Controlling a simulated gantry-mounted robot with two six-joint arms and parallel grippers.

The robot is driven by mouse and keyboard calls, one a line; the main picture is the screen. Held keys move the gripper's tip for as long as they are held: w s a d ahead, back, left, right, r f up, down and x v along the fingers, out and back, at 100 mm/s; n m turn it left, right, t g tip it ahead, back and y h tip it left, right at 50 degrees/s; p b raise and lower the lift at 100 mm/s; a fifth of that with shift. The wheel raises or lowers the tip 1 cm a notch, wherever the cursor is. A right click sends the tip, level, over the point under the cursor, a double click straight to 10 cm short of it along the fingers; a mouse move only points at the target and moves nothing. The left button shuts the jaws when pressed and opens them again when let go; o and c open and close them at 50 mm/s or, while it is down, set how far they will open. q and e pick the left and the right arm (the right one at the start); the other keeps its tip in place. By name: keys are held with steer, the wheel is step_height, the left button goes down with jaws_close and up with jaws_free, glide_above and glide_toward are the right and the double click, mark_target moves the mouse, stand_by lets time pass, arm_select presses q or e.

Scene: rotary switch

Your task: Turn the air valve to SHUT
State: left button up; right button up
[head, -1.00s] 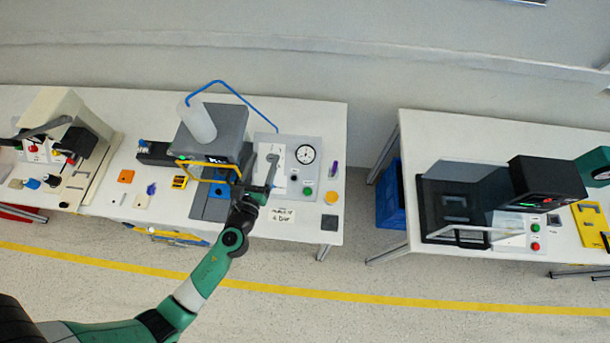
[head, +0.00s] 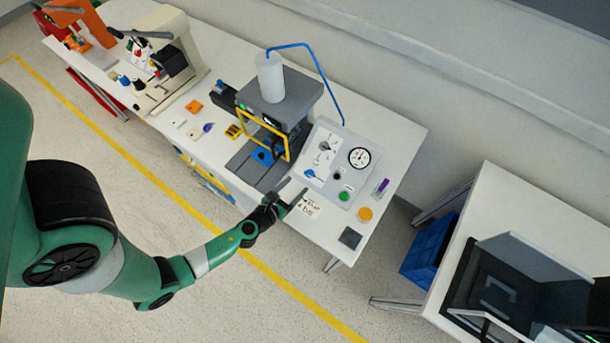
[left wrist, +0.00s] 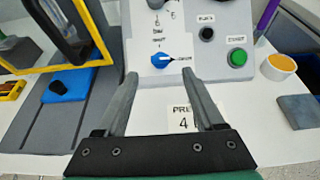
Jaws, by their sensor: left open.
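A grey control panel (head: 342,143) stands on the middle bench. A blue rotary knob (head: 309,173) sits at its lower left; in the left wrist view the blue knob (left wrist: 161,60) has a white pointer directed right, towards a small label. Another small label is above the knob; both are too blurred to read surely. Which knob is the air valve is not certain from the lettering. My left gripper (head: 295,188) is open and empty in front of the panel's lower left. In the wrist view its fingertips (left wrist: 160,78) straddle the line to the knob, short of it.
Left of the panel is a press with a yellow frame (head: 263,133). The panel also has a gauge (head: 359,157), a black button (left wrist: 206,34) and a green button (left wrist: 237,57). A yellow-orange cup (left wrist: 279,66) and a dark square pad (left wrist: 299,110) are to the right.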

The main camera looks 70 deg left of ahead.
mark_target(307, 175)
arm_select(q)
steer(key=b+x, duration=0.1)
steer(key=x, duration=0.5)
steer(key=shift+w+a+f+b, duration=0.2)
steer(key=shift+w+b, duration=0.1)
steer(key=shift+c, duration=0.2)
jaws_close()
